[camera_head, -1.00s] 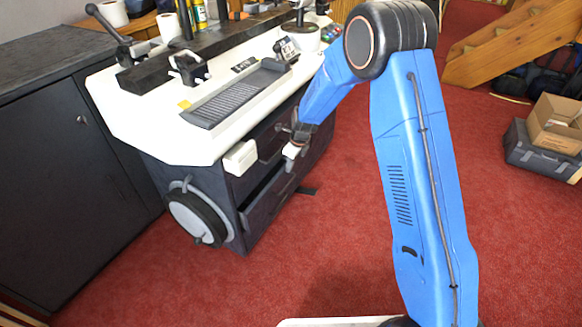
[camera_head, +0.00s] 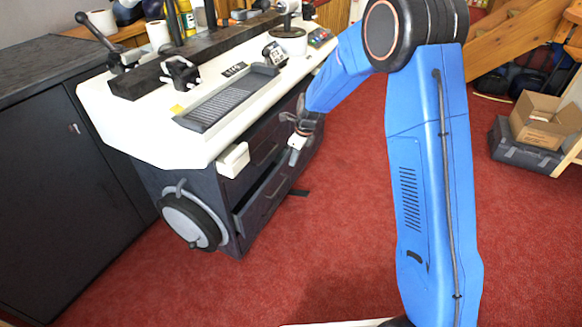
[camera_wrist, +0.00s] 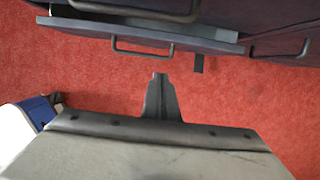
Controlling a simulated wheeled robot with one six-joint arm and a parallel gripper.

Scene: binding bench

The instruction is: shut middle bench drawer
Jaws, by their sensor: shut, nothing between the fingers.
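The dark middle bench drawer (camera_head: 262,197) stands partly open, its front out from the bench body, in the head view. In the wrist view its front (camera_wrist: 90,32) crosses the upper part of the picture, with a bar handle (camera_wrist: 142,52) on it. My gripper (camera_head: 295,156) is shut and empty, out in front of the bench beside the drawers. In the wrist view its joined fingertips (camera_wrist: 160,77) point toward the handle, with red floor showing between them. They do not touch the drawer. My gripper and arm hide part of the far drawer fronts in the head view.
The white bench top (camera_head: 150,143) overhangs the drawers. A white block (camera_head: 233,160) juts out near the top drawer, and a round wheel (camera_head: 190,223) is on the bench's near end. Red carpet (camera_head: 340,200) in front is clear. Boxes (camera_head: 540,120) stand far right.

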